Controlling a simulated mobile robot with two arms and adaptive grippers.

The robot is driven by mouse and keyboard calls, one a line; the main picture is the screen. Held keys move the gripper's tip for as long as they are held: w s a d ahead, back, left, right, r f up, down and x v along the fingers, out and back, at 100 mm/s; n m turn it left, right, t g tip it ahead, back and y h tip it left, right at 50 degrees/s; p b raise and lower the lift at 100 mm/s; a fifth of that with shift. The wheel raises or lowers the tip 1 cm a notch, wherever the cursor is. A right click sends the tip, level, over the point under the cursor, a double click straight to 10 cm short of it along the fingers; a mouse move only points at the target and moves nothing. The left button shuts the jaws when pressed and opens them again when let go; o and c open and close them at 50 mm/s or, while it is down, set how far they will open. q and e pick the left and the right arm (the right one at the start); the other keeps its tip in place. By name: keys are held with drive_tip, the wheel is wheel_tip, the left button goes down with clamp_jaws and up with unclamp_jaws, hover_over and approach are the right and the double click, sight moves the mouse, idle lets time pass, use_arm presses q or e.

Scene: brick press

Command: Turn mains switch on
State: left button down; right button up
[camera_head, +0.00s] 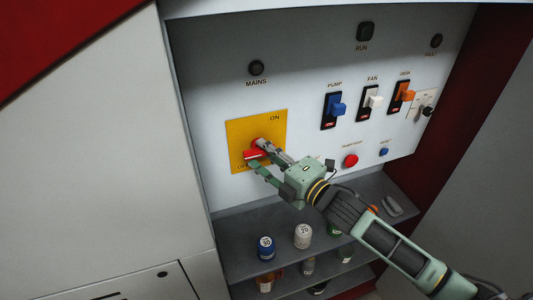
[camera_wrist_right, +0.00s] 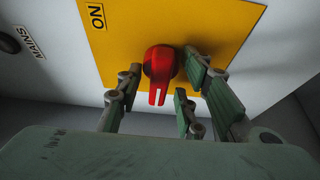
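The mains switch is a red rotary knob (camera_head: 254,154) on a yellow plate (camera_head: 240,130), with ON lettered at the plate's upper right. The knob's handle points left, towards partly hidden lettering at the plate's lower left. In the right wrist view the knob (camera_wrist_right: 159,72) shows a white mark at its lower end, away from the ON label (camera_wrist_right: 96,16). My right gripper (camera_head: 258,156) is open, its fingers on either side of the knob. In the wrist view gaps show between fingers and knob; contact elsewhere cannot be told. My left gripper is not in view.
A dark MAINS lamp (camera_head: 257,67) sits above the plate. Pump (camera_head: 333,110), fan (camera_head: 370,102) and orange (camera_head: 401,96) switches and a red button (camera_head: 351,161) are to the right. A shelf (camera_head: 236,225) below holds several small bottles. A side panel (camera_head: 100,150) stands left.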

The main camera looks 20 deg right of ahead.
drive_tip(key=shift+f, duration=0.1)
drive_tip(key=c, duration=0.7)
drive_tip(key=m+t+h+b, duration=0.1)
drive_tip(key=m+t+b, duration=0.1)
drive_tip(key=m, duration=0.4)
drive_tip(key=m+t+h+b, duration=0.1)
drive_tip(key=m+h+b, duration=0.1)
drive_tip(key=m, duration=0.4)
drive_tip(key=f+m+t+h+b, duration=0.1)
drive_tip(key=m+t+b, duration=0.1)
drive_tip(key=m+b, duration=0.2)
drive_tip(key=shift+a+m+t+b, duration=0.25)
drive_tip(key=shift+m+t+b, duration=0.1)
drive_tip(key=shift+m, duration=0.75)
drive_tip(key=shift+m+h, duration=1.3)
drive_tip(key=shift+m, duration=0.7)
drive_tip(key=shift+r, duration=0.1)
drive_tip(key=o, duration=0.7)
drive_tip(key=shift+o, duration=0.6)
drive_tip(key=shift+a+r, duration=0.1)
drive_tip(key=shift+a, duration=0.1)
